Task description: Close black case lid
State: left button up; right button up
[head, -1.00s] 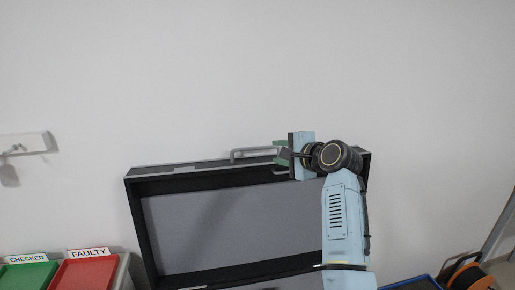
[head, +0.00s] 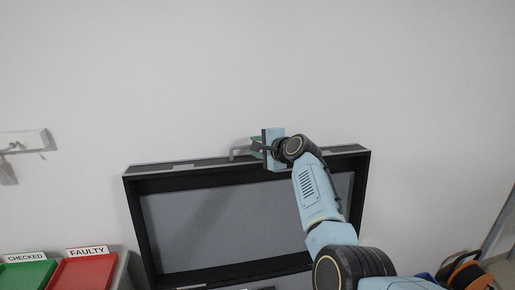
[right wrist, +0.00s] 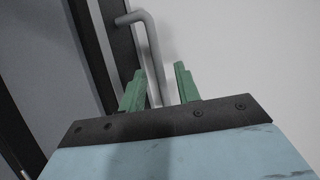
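The black case's lid (head: 128,215) stands raised and open against the wall in the head view, with a grey inner panel (head: 215,230). A grey bar handle (head: 237,151) is on its top edge. My right gripper (head: 256,147) is at this handle and covers its right part. In the right wrist view its green fingers (right wrist: 160,80) are apart, with the handle (right wrist: 150,50) running between them. I see a gap at the right finger; contact with the left one is unclear. The case's lower part is mostly out of view. My left gripper is not in view.
A green CHECKED bin (head: 27,275) and a red FAULTY bin (head: 85,272) stand left of the case. An orange and black reel (head: 468,272) is at the lower right. The white wall (head: 250,70) is close behind the lid.

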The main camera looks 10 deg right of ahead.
dwell(0.3)
grip_shut()
jog(key=shift+f, duration=0.1)
